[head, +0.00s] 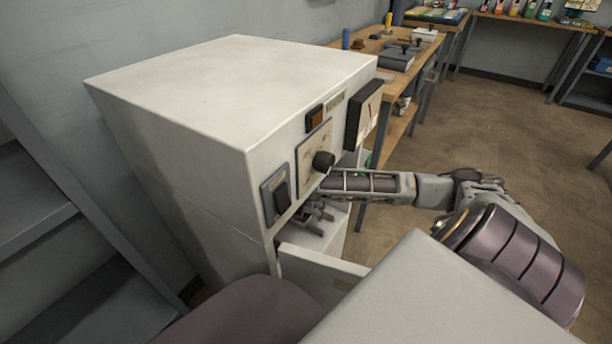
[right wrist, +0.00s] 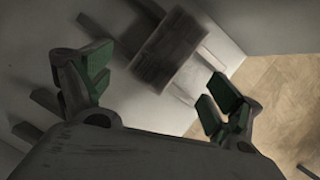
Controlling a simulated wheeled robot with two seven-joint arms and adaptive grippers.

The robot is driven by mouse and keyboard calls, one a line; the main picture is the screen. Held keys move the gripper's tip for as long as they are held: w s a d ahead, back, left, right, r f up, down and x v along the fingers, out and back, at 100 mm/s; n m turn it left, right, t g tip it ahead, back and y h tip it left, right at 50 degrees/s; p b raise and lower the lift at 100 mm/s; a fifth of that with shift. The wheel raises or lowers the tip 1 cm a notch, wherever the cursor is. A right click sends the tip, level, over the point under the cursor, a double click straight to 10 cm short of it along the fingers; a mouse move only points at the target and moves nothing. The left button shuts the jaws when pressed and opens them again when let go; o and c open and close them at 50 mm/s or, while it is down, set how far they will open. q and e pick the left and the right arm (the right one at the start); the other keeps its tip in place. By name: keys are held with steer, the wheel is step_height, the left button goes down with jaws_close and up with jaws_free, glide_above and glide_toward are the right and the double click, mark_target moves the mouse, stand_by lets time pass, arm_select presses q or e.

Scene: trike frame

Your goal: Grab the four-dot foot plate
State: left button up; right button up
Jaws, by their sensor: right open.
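My right gripper (head: 318,213) reaches in from the right to just below the control panel of a white cabinet. In the right wrist view its green-padded fingers (right wrist: 158,95) are spread wide with nothing between them. A dark, blocky plate (right wrist: 170,52) lies beyond the fingertips on a pale surface with dark strips, apart from both fingers. No dots can be made out on it, so I cannot tell whether it is the four-dot foot plate. The plate cannot be made out in the head view. My left gripper is not in view.
The white cabinet (head: 230,85) carries a black knob (head: 323,161), a switch (head: 281,197) and a gauge (head: 364,113). A pale open panel or drawer edge (head: 320,270) sticks out below my right gripper. A wooden bench (head: 375,47) stands behind; open floor (head: 510,125) lies right.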

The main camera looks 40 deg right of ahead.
steer(key=shift+w+d+f+b, duration=0.2)
steer(key=shift+w+d+b, duration=0.15)
steer(key=shift+w+d, duration=0.4)
steer(key=shift+b+x, duration=0.8)
steer(key=shift+x, duration=0.5)
steer(key=shift+s, duration=0.1)
steer(key=shift+c, duration=0.5)
steer(key=c, duration=1.5)
steer(key=shift+s, duration=0.1)
